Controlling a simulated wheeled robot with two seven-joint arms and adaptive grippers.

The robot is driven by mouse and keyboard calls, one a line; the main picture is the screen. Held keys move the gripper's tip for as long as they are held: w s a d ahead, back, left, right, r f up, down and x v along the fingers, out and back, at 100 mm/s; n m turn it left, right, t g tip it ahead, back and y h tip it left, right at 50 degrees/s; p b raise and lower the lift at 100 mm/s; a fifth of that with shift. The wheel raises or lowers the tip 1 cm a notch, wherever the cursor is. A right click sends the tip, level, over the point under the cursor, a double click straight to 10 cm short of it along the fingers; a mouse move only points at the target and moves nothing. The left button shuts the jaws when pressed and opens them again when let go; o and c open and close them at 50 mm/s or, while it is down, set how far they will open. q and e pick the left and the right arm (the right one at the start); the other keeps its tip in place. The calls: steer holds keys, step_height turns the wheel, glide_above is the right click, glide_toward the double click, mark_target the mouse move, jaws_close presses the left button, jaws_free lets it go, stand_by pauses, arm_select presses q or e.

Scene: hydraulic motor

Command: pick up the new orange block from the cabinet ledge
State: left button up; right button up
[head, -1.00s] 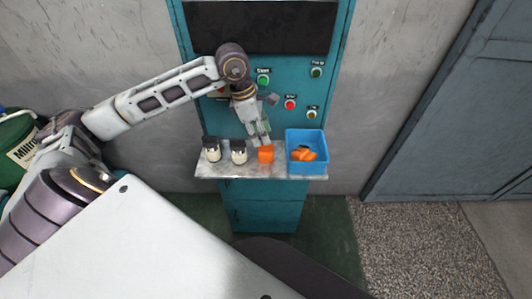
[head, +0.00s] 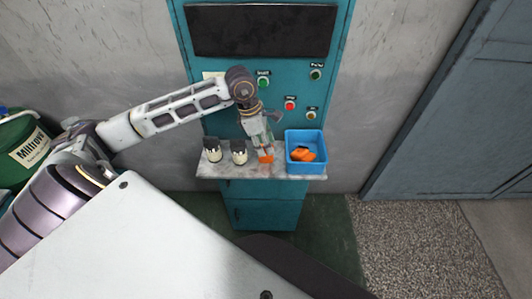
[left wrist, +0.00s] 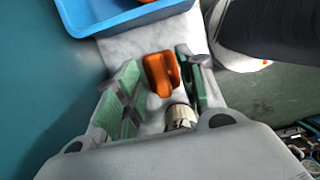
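The orange block (head: 266,158) stands on the grey cabinet ledge (head: 235,172), between a white-and-black item and the blue bin. My left gripper (head: 264,150) is low over the block, pointing down. In the left wrist view the block (left wrist: 161,73) lies between the two green-padded fingers of the gripper (left wrist: 158,85). The fingers are open, with a gap on the left side of the block and a smaller one on the right. My right gripper is not in view.
A blue bin (head: 290,167) with orange pieces inside stands on the ledge right of the block. Two white-and-black items (head: 213,152), (head: 239,153) stand to its left. The teal cabinet (head: 215,125) with buttons rises behind. A green drum (head: 22,150) is at far left.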

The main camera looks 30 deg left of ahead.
arm_select(q)
jaws_close()
stand_by(0.3)
steer(key=shift+r, duration=0.1)
stand_by(0.4)
step_height(320, 180, up, 10)
steer(key=b, duration=0.1)
stand_by(0.7)
